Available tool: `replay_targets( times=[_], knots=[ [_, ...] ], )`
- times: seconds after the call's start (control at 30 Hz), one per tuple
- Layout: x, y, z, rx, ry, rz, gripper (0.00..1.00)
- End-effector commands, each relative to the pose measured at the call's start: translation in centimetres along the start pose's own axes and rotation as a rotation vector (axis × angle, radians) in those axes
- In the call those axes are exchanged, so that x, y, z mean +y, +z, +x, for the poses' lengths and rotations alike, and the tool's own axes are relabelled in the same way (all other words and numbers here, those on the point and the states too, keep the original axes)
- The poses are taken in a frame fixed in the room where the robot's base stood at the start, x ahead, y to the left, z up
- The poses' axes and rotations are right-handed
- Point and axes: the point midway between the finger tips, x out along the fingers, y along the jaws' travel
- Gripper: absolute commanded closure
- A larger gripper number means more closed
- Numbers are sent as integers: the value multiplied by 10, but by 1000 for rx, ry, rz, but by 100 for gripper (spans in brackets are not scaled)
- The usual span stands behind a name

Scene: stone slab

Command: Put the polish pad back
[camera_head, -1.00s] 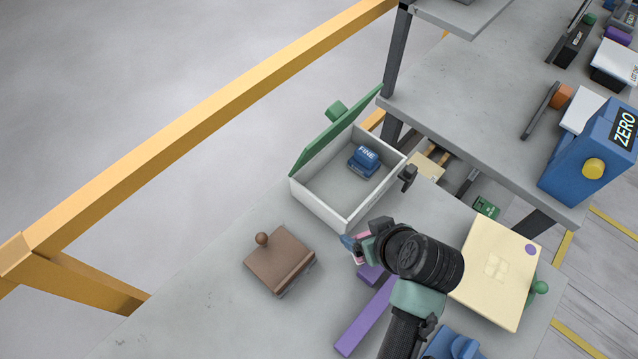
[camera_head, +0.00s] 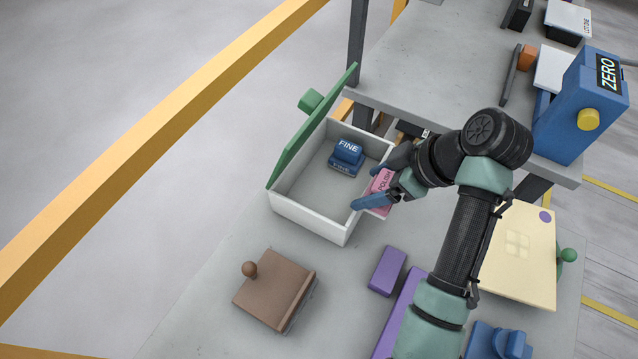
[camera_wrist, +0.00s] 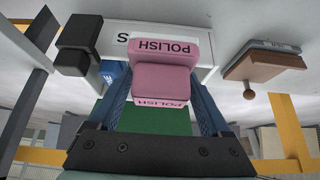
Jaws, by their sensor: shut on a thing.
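The pink polish pad (camera_head: 382,184), lettered POLISH, is held between the blue fingers of my gripper (camera_head: 378,188). It also shows large in the wrist view (camera_wrist: 162,80), between both fingers. My gripper is shut on it at the right-front wall of the white box (camera_head: 307,216). The box is open, with its green lid (camera_head: 313,128) tilted up at the back left. A blue pad lettered FINE (camera_head: 346,157) sits inside toward the back. The rest of the box floor is bare. The head view does not settle whether the pad is above the wall or just outside it.
A brown block with a round knob (camera_head: 274,288) lies in front of the box. A cream board (camera_head: 512,255) and a blue ZERO device (camera_head: 580,105) stand at right.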

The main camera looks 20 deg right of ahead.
Motion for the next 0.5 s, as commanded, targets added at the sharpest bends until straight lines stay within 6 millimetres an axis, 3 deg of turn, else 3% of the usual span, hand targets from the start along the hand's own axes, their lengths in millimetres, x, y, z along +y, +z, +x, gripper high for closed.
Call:
replay_targets(
  times=[0.1, 0.4, 0.43, 0.5],
  knots=[
    [-1, -30, 15, 0, -3, -4, 79],
    [0, -85, 52, -1, 0, -2, 79],
    [-1, -90, 54, -1, -1, -2, 79],
    [-1, -78, 66, -2, -3, 6, 79]
  ],
)
